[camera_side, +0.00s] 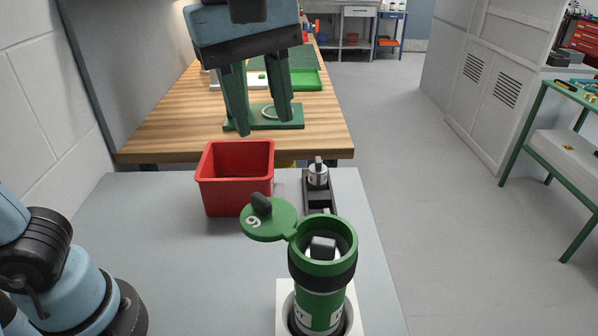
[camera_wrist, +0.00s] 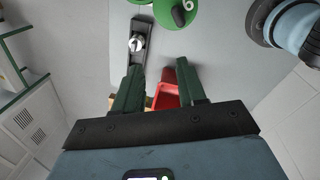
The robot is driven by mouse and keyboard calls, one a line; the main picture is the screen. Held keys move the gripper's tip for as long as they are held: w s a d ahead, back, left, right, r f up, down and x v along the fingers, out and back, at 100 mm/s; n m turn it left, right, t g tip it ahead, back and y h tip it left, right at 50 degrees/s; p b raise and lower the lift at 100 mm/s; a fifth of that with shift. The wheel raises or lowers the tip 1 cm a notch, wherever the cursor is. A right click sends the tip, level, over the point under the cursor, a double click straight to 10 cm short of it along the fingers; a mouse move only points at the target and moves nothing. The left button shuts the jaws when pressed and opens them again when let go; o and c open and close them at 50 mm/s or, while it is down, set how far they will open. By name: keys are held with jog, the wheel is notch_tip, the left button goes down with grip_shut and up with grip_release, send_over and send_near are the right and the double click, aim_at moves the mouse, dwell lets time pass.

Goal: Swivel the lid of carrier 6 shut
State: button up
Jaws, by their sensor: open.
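In the wrist view the lid (camera_wrist: 187,22) is at the top edge; most of the carrier is cut off. My gripper (camera_side: 263,125) is open and empty, up and beyond the carrier. Its fingers also show in the wrist view (camera_wrist: 158,78).
A red bin (camera_side: 235,180) stands behind the lid. A black rack (camera_side: 318,192) holding a small metal cylinder (camera_side: 317,175) lies right of the bin. A wooden bench (camera_side: 165,140) with green fixtures is behind.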

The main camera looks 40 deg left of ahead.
aim_at(257, 195)
jog(key=s+d+r+n+g, duration=0.1)
jog(key=s+d+r+n, duration=0.2)
jog(key=r+n, duration=0.1)
jog(key=shift+y, duration=0.3)
jog(key=f, duration=1.2)
jog(key=shift+s+a, duration=0.2)
jog(key=shift+a, duration=0.1)
jog(key=shift+c, duration=0.3)
grip_shut()
